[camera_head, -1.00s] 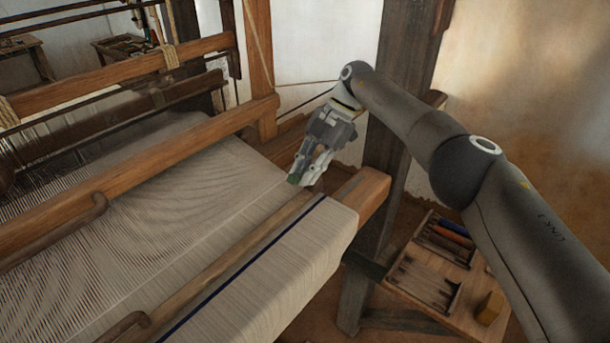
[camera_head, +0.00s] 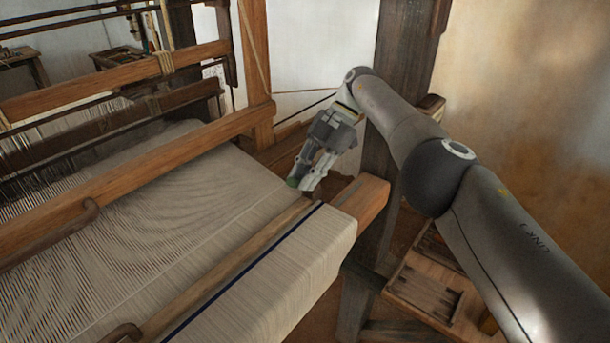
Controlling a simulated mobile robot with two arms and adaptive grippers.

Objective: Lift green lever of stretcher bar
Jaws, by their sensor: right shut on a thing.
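My right gripper (camera_head: 300,184) comes in from the right and points down at the right edge of the woven cloth (camera_head: 222,195). It is shut on the green lever (camera_head: 291,182), of which only a small green bit shows at the fingertips. The rest of the lever is hidden by the fingers. The stretcher bar (camera_head: 235,262), a long wooden strip, lies across the cloth, and its right end is just below the gripper. My left gripper is not in view.
The wooden beater beam (camera_head: 130,180) crosses the loom behind the gripper. The front beam's end (camera_head: 368,197) sticks out to the right, near a dark post (camera_head: 399,60). A wooden tool tray (camera_head: 433,285) stands low at the right, partly behind my arm.

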